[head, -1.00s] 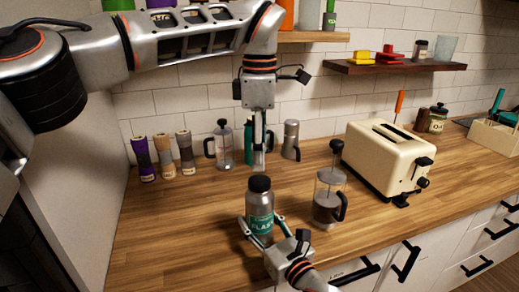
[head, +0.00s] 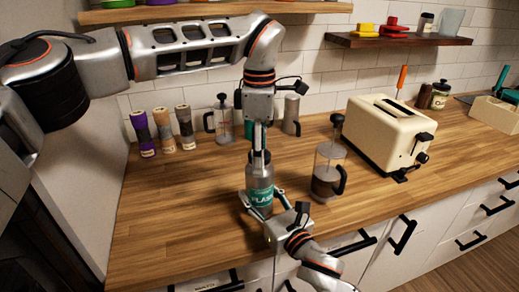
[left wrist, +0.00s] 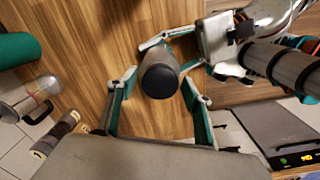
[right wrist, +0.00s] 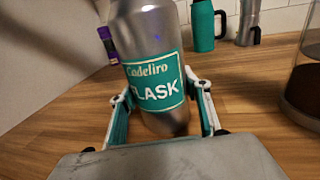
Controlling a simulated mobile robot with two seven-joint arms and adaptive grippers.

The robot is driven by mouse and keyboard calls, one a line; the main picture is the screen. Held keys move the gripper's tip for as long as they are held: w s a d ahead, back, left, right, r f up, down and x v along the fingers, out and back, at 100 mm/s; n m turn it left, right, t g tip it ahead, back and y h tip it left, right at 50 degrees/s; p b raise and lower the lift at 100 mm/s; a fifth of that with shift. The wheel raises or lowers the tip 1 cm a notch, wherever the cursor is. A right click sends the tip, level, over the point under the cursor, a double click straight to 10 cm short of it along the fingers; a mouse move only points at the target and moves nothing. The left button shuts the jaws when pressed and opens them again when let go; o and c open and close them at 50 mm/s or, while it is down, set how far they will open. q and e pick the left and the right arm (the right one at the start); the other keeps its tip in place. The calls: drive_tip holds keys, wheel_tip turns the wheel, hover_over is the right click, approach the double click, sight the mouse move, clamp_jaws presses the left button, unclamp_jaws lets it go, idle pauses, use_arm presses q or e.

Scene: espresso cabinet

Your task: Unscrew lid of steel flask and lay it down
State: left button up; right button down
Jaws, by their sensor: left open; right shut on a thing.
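The steel flask (head: 259,181), with a green label, stands upright on the wooden counter. My right gripper (head: 263,203) is shut on its lower body; the right wrist view shows the flask (right wrist: 152,50) between the fingers. My left gripper (head: 259,158) points straight down above the flask, open. In the left wrist view the black lid (left wrist: 160,81) lies between its spread fingers, with visible gaps at the sides. In the head view the left fingers hide most of the lid. The lid looks seated on the flask.
A French press (head: 326,172) stands close right of the flask, with a cream toaster (head: 388,135) beyond. Three spice jars (head: 163,130), another press (head: 222,118) and a moka pot (head: 291,114) line the back. The counter left of the flask (head: 185,205) is clear.

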use_arm(q)
drive_tip(key=c, duration=1.2)
drive_tip(key=shift+o, duration=0.4)
drive_tip(key=n, duration=0.5)
drive_tip(key=shift+n, duration=0.3)
drive_tip(key=n, duration=0.6)
drive_tip(key=shift+r+n, duration=0.1)
drive_tip(key=shift+n, duration=0.3)
drive_tip(key=o, duration=1.2)
drive_tip(key=shift+o, duration=0.2)
